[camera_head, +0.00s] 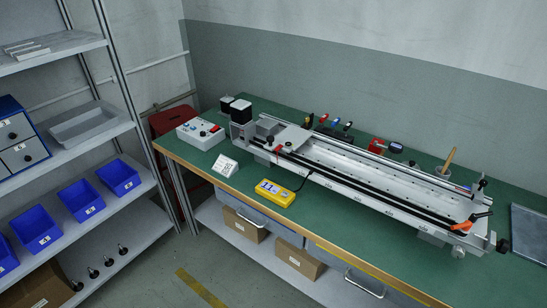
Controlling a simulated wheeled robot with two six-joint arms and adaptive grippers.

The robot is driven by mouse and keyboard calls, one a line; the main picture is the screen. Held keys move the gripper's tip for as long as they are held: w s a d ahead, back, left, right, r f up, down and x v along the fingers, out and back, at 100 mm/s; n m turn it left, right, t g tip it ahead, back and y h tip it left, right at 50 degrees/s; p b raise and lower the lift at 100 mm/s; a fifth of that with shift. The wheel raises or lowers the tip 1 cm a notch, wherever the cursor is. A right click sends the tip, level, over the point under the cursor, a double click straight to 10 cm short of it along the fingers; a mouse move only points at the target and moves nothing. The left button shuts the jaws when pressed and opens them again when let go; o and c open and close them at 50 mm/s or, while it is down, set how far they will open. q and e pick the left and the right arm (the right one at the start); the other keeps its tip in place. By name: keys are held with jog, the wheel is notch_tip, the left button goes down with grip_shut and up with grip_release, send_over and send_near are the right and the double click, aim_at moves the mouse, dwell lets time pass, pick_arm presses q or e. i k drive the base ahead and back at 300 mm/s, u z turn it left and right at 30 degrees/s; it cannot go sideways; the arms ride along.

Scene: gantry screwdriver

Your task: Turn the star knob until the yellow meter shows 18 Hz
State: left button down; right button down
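The yellow meter (275,193) lies on the green bench top in front of the gantry rail. Its lit bluish display shows dark digits that look like 11, but they are too small to read surely. A dark cable runs from the meter towards the rail. A black knob (503,245) sits at the right end of the gantry rail, and a small grey round knob (458,252) sits below the rail near that end. I cannot tell which of them is the star knob. Neither of my grippers is in view.
The long gantry rail (380,192) fills much of the green bench (340,233). A white control box (200,133) and a small white card (225,166) stand at left. Screwdrivers and small tools lie behind the rail. Shelves with blue bins (80,200) stand left; the floor between is clear.

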aim_at(503, 245)
jog(key=u, duration=1.15)
jog(key=k, duration=1.1)
jog(key=z, duration=1.35)
